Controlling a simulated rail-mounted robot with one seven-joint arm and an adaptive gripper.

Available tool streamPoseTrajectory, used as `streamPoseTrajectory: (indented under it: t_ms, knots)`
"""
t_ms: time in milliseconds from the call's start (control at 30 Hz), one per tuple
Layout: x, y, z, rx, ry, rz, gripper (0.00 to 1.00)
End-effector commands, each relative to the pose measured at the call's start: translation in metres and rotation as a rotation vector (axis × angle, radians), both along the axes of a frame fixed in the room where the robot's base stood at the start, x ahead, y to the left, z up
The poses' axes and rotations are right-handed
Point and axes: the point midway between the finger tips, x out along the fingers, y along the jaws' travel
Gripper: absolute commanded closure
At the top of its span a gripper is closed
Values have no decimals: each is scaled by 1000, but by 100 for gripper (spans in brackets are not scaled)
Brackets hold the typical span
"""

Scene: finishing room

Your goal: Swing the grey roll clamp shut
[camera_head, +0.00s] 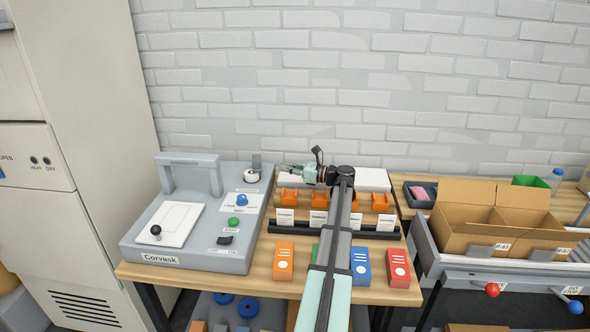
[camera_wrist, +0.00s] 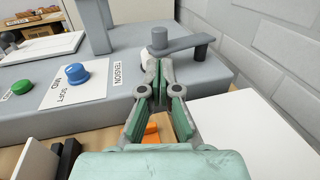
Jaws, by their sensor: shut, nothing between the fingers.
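A grey arch-shaped bar (camera_head: 190,160) stands raised at the back of the grey Corvask machine (camera_head: 150,235); part of it shows in the wrist view (camera_wrist: 98,25). A grey lever on a round pivot (camera_wrist: 185,48) sits at the machine's back right corner, by the TENSION label; it also shows in the head view (camera_head: 256,161). I cannot tell for certain which part is the roll clamp. My gripper (camera_head: 283,168) is shut and empty, pointing left toward that corner. In the wrist view its fingertips (camera_wrist: 156,62) appear just in front of the lever, partly covering its base. Contact is unclear.
The machine carries a blue knob (camera_head: 241,200), a green button (camera_head: 233,222) and a white plate with a black knob (camera_head: 168,224). Orange holders (camera_head: 325,200) stand on the bench below my arm. The brick wall (camera_head: 300,80) is close behind. Cardboard boxes (camera_head: 470,240) stand at right.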

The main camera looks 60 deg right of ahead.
Motion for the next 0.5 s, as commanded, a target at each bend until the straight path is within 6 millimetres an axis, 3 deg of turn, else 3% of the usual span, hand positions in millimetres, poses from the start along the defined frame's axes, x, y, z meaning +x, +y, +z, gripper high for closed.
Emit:
streamPoseTrajectory:
  t_ms: [233,500]
  knots:
    - [47,10,2,0,0,2,100]
    - [74,16,0,0,0,2,100]
